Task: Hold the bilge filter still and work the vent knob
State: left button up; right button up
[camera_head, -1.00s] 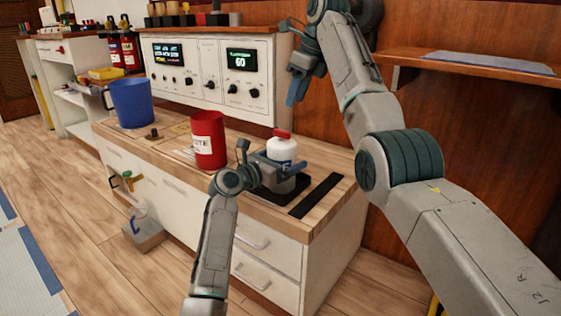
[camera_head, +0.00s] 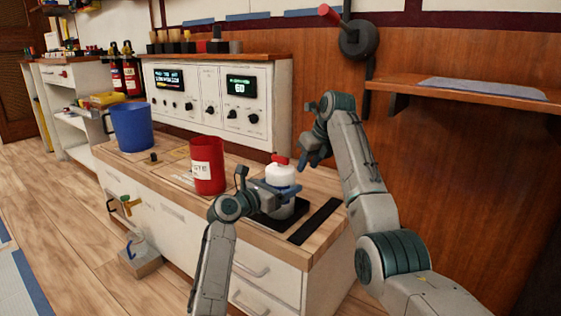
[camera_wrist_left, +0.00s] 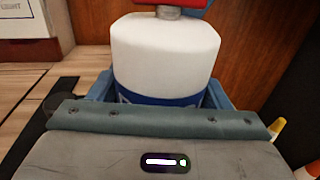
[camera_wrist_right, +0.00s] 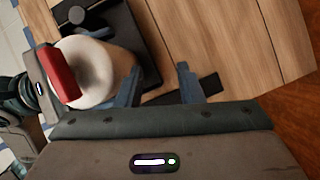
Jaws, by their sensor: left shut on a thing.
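The bilge filter (camera_head: 281,176) is a white canister with a blue band, upright on a black base (camera_head: 262,222) on the counter. Its red vent knob (camera_head: 279,160) sits on top. The filter also fills the left wrist view (camera_wrist_left: 165,55), with the knob cut off at the top edge. My left gripper (camera_head: 284,190) is shut around the filter's body. My right gripper (camera_head: 306,160) is close to the right of the knob, apart from it. In the right wrist view its fingers (camera_wrist_right: 160,85) are spread and empty, with the knob (camera_wrist_right: 58,75) to their left.
A red labelled container (camera_head: 208,165) stands left of the filter, and a blue bucket (camera_head: 132,126) farther left. A control panel (camera_head: 205,98) with displays is behind. A dark strip (camera_head: 314,222) lies on the counter right of the base. A wooden shelf (camera_head: 470,90) is at right.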

aim_at(289, 161)
jog(key=s+d+f+t+y, duration=0.1)
jog(key=f+y, duration=0.1)
jog(key=s+d+f+n+t+y, duration=0.1)
jog(key=f, duration=0.1)
jog(key=s+d+f+n+y, duration=0.1)
jog(key=f+y, duration=0.1)
jog(key=shift+s+t+y, duration=0.3)
jog(key=shift+t, duration=0.1)
jog(key=shift+s+r+n+t+y, duration=0.3)
jog(key=shift+s+n+t+y, duration=0.15)
jog(key=shift+s+y, duration=0.35)
jog(key=s+a+r+n+t+y, duration=0.1)
jog(key=s+a+r+t+y, duration=0.15)
jog(key=s+r+y, duration=0.4)
jog(key=w+a, duration=0.2)
jog(key=a, duration=0.1)
jog(key=w+a+h, duration=0.1)
jog(key=w+a, duration=0.1)
jog(key=w, duration=0.1)
jog(key=w+a+r+h, duration=0.1)
jog(key=w+a, duration=0.2)
jog(key=shift+w+a+r+h, duration=0.1)
jog(key=shift+w+a+h, duration=0.05)
jog(key=shift+a+h, duration=0.15)
grip_shut()
